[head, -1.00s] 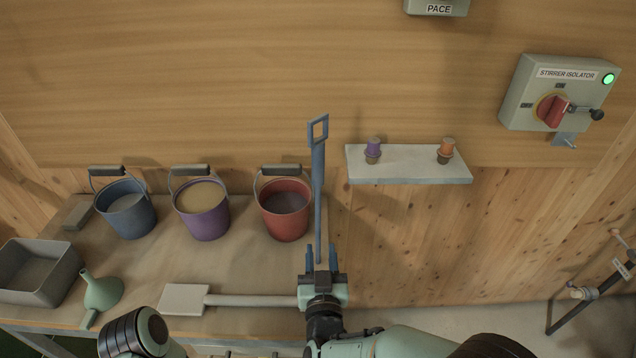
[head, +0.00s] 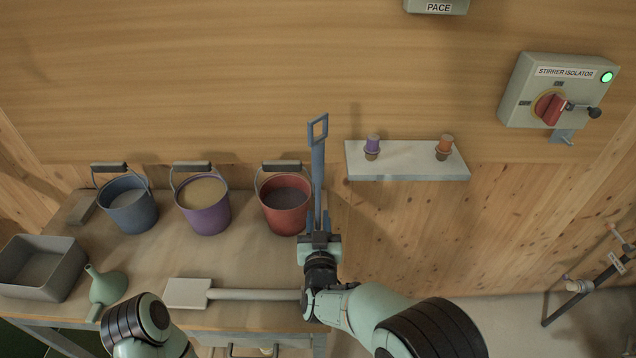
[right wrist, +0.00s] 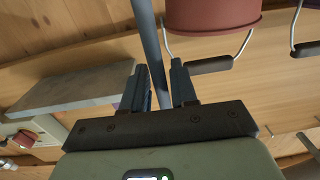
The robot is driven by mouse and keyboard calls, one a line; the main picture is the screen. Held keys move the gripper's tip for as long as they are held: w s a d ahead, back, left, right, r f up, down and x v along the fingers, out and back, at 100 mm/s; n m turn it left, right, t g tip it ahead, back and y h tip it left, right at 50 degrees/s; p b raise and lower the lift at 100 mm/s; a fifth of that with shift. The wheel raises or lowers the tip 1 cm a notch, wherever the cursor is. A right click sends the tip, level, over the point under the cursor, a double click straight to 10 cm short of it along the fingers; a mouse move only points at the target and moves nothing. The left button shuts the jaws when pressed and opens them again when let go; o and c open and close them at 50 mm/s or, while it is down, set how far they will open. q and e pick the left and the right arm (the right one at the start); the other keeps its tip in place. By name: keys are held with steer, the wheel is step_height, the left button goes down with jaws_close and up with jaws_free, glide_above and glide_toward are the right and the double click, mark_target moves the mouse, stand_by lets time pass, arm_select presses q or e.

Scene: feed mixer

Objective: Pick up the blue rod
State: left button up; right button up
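The blue rod (head: 318,172) stands upright against the wall at the right end of the bench, with a square loop at its top. My right gripper (head: 319,222) is at the rod's lower part. In the right wrist view the rod (right wrist: 152,52) runs between the two fingers of the right gripper (right wrist: 158,85), with a gap visible beside it, so the fingers look open around it. The rod's lower end is hidden behind the gripper in the head view. My left gripper is not in view; only part of my left arm shows at the bottom.
A red bucket (head: 286,208) stands close left of the rod, with purple (head: 203,208) and blue (head: 128,208) buckets further left. A pale paddle (head: 188,293) lies on the bench's front. A shelf (head: 408,172) with two stoppered items is to the right.

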jaws_close()
steer(key=shift+r, duration=0.1)
